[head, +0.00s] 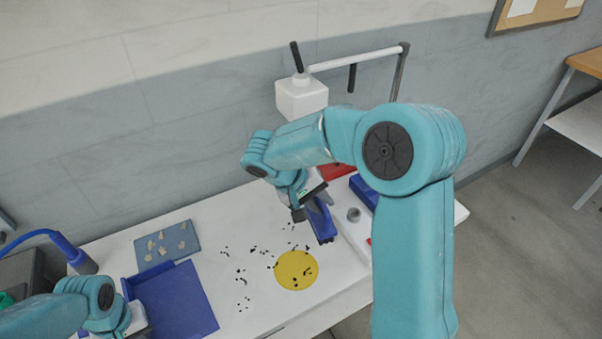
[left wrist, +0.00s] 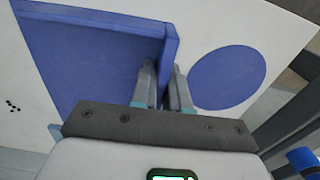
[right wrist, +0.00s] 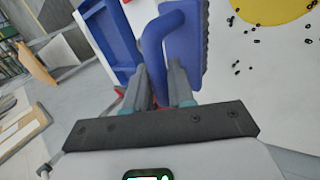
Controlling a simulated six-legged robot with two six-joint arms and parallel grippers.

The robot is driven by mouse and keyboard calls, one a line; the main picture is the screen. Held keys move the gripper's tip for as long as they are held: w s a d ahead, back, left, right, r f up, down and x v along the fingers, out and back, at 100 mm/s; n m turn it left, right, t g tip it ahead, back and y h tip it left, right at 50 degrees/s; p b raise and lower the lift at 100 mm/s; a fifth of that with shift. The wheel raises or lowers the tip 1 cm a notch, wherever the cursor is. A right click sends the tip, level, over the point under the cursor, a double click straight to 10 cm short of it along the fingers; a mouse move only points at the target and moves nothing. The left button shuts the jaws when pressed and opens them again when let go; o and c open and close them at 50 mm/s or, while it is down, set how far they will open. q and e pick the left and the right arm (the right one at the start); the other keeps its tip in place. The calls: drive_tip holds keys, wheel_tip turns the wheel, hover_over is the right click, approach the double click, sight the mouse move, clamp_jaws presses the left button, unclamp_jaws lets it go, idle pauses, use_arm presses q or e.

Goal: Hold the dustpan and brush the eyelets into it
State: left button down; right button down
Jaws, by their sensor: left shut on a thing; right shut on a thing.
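The blue dustpan (head: 178,300) lies on the white table at the left. My left gripper (left wrist: 164,85) is shut on the dustpan's raised wall, as the left wrist view shows. My right gripper (right wrist: 165,85) is shut on the handle of the blue brush (right wrist: 184,50). In the head view the brush (head: 321,222) is right of the eyelets, its head pointing down; I cannot tell whether it touches the table. Small dark eyelets (head: 241,281) are scattered between the dustpan and the brush, and several lie on the yellow disc (head: 297,270).
A blue-grey mat (head: 166,246) with several pale pieces lies behind the dustpan. A white press (head: 301,97) stands at the back. A blue disc (left wrist: 228,78) lies beside the dustpan.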

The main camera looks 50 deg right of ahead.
sight(317, 215)
drive_tip(key=shift+s+f, duration=0.15)
drive_tip(key=shift+f, duration=2.7)
drive_tip(key=shift+w+a, duration=1.15)
drive_tip(key=shift+a, duration=3.15)
drive_tip(key=shift+w+a, duration=1.15)
drive_tip(key=shift+a, duration=3.15)
drive_tip(key=shift+w+a, duration=1.15)
drive_tip(key=shift+a, duration=3.15)
drive_tip(key=shift+w+a+r, duration=0.1)
drive_tip(key=shift+w+a, duration=0.15)
drive_tip(key=shift+a, duration=0.65)
drive_tip(key=shift+w+a+r, duration=0.1)
drive_tip(key=shift+w+a, duration=0.1)
drive_tip(key=shift+a, duration=0.65)
drive_tip(key=shift+w+a+r, duration=0.1)
drive_tip(key=shift+w+a, duration=0.15)
drive_tip(key=shift+a, duration=0.65)
drive_tip(key=shift+r, duration=0.1)
wheel_tip(317, 215, up, 6)
drive_tip(key=shift+f, duration=0.1)
